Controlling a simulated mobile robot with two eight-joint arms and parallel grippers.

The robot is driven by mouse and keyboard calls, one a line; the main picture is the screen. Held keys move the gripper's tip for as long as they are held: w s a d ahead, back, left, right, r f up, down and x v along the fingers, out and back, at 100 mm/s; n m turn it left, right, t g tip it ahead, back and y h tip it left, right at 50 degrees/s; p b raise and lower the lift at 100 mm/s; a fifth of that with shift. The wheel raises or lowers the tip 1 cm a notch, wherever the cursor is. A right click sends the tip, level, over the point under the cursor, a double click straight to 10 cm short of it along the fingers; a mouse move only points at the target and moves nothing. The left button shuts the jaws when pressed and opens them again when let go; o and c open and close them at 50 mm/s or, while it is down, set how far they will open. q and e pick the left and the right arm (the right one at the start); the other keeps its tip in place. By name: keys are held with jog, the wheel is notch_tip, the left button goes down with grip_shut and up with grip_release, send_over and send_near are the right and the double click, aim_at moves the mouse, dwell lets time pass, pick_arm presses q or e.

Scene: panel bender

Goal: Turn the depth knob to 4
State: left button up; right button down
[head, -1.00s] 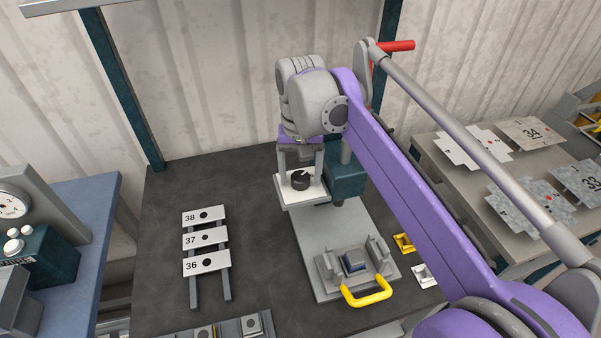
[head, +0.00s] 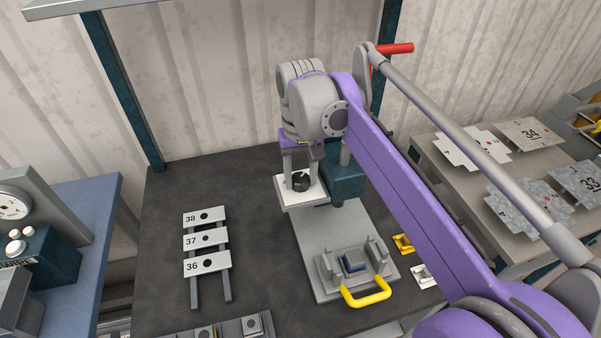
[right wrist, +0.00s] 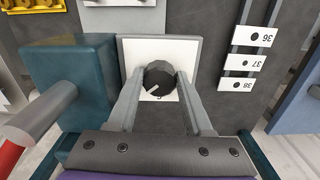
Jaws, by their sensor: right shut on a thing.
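The depth knob (head: 300,182) is a black round knob on a white plate (head: 288,196) on the bender. It also shows in the right wrist view (right wrist: 158,76), with a white pointer line angled toward the lower left of that picture. One dark mark shows on the plate at the knob's lower edge; the other numbers are hidden or unreadable. My right gripper (head: 301,178) reaches down from above, with one finger on each side of the knob, shut on it. In the right wrist view my right gripper (right wrist: 158,82) flanks the knob. My left gripper is not in view.
The teal bender body (head: 346,180) stands right beside the knob plate. A yellow handle (head: 367,293) sits on the fixture in front. Plates marked 38, 37 and 36 (head: 206,262) lie on a rack at left. A red-ended lever (head: 395,48) stands behind my arm.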

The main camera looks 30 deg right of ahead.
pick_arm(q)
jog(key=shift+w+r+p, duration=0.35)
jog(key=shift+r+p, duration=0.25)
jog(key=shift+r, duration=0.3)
pick_arm(e)
jog(key=n, duration=0.5)
jog(key=shift+d, duration=0.15)
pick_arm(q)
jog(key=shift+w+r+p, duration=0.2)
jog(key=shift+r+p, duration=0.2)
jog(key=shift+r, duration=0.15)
pick_arm(e)
jog(key=n, duration=0.6)
jog(key=shift+d, duration=0.1)
jog(key=n, duration=0.5)
jog(key=shift+w, duration=0.15)
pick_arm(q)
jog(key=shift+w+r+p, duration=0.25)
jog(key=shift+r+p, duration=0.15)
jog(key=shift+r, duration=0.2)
pick_arm(e)
jog(key=n, duration=0.5)
jog(key=shift+d, duration=0.1)
jog(key=shift+w+n, duration=0.1)
jog(key=shift+n, duration=0.4)
jog(key=shift+c, duration=1.5)
grip_release()
